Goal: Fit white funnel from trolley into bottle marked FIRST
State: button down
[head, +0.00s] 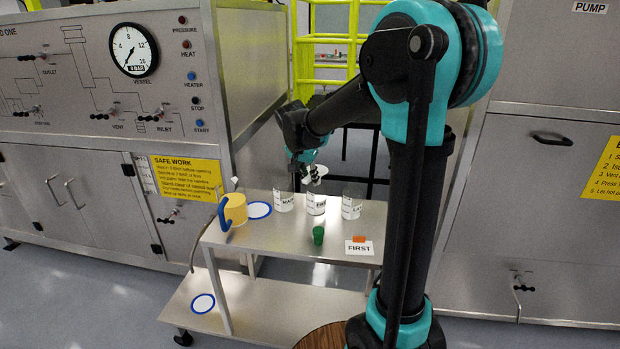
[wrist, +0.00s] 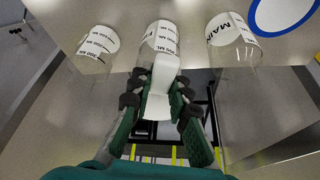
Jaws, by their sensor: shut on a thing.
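My gripper (head: 308,174) is shut on the white funnel (wrist: 161,78), which also shows as a small pale shape in the head view (head: 319,171). The funnel is held above the trolley's back edge, close to the middle clear bottle (head: 316,205). In the wrist view it overlaps the near edge of that bottle (wrist: 160,38); I cannot tell whether they touch. The middle bottle's label seems to start with "FI". The bottle marked MAIN (head: 284,202) stands to its left, and one seemingly marked LAST (head: 351,207) to its right in the head view.
The steel trolley (head: 270,236) also holds a yellow jug (head: 236,209) with a blue handle, a blue-rimmed white disc (head: 258,210), a green cup (head: 318,235), and an orange piece by a FIRST card (head: 358,248). Steel cabinets stand on both sides.

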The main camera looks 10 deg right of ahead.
jog(key=shift+f, duration=0.25)
dwell(0.6)
jog(key=c, duration=1.4)
grip_release()
jog(key=shift+o, duration=0.2)
jog(key=v, duration=1.2)
jog(key=s+d+f+n+y, duration=0.1)
jog(key=s+d+f+n, duration=0.2)
jog(key=s+f, duration=0.8)
jog(key=s+d+f+n+y, duration=0.1)
jog(key=s+d+f+n, duration=0.3)
jog(key=s+f, duration=0.8)
jog(key=d, duration=0.2)
jog(key=shift+s+d+f+n+t+y, duration=0.15)
jog(key=shift+d+f+n+t+y, duration=0.15)
jog(key=shift+y, duration=0.1)
